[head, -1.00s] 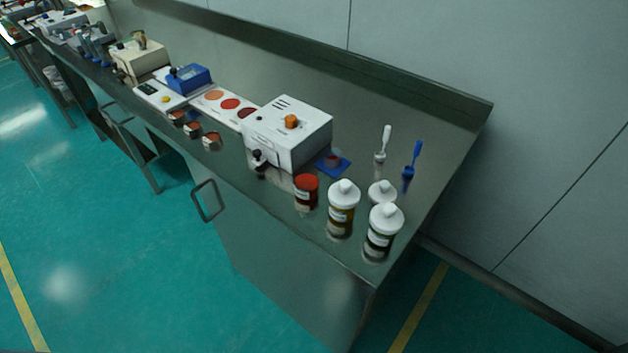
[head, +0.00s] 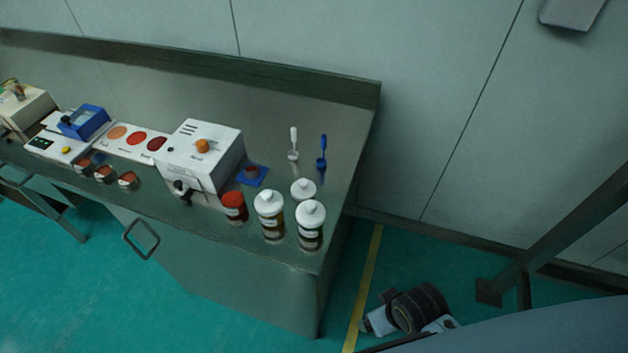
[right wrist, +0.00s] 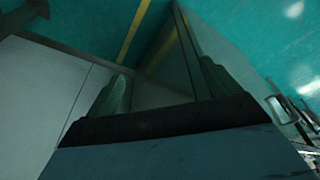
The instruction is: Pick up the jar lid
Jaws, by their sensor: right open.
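A small jar (head: 234,212) with a red-orange lid (head: 233,199) stands upright near the front edge of the steel bench in the head view. The lid appears to sit on the jar. My right gripper (right wrist: 163,88) is open and empty in the right wrist view, its two fingers apart over the floor and bench side, away from the jar. Part of my right arm shows at the lower right of the head view. My left gripper is not in view.
White-capped bottles (head: 270,214) stand right of the jar. A white machine (head: 203,157) with an orange knob is behind it at left.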

